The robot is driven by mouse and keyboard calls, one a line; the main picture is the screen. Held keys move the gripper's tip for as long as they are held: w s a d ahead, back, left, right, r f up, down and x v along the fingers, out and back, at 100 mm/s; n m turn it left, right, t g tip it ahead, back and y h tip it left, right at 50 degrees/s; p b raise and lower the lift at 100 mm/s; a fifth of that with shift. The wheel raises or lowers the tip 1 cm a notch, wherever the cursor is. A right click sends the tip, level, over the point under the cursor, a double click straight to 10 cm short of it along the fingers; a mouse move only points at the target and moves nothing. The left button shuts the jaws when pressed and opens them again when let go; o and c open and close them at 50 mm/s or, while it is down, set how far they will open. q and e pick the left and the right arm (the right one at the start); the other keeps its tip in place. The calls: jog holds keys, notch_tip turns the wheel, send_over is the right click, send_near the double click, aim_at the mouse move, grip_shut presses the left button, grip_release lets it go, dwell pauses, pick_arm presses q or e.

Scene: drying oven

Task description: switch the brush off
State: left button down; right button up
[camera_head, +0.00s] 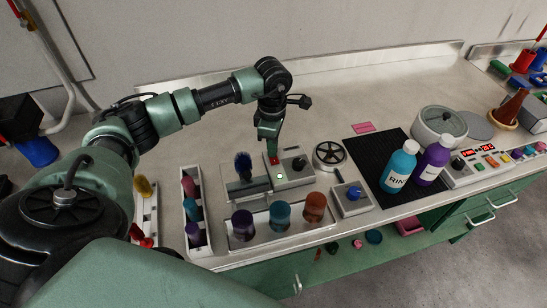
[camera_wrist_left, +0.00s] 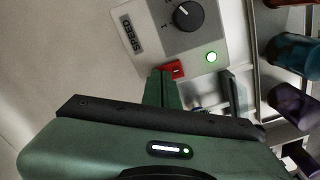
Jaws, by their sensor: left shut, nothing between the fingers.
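The dark blue brush (camera_head: 243,166) stands upright just left of the box. My left gripper (camera_head: 271,152) points down with its fingers shut and empty, right at the red switch. In the left wrist view the fingertips (camera_wrist_left: 163,76) meet the edge of the red switch (camera_wrist_left: 175,69) and partly hide it; I cannot tell whether they press it. My right gripper is not in view.
A rack with purple, teal and orange cups (camera_head: 279,217) stands in front of the box. Blue (camera_head: 399,167) and purple (camera_head: 432,161) bottles stand farther right. The counter behind is mostly clear.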

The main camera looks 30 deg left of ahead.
pick_arm(q)
jog(key=shift+s+f, duration=0.1)
jog(key=shift+f, duration=0.05)
jog(key=shift+r+p, duration=0.4)
jog(key=shift+r, duration=0.35)
jog(key=shift+r+p, duration=1.5)
jog(key=shift+r, duration=1.25)
jog(key=shift+f, duration=0.1)
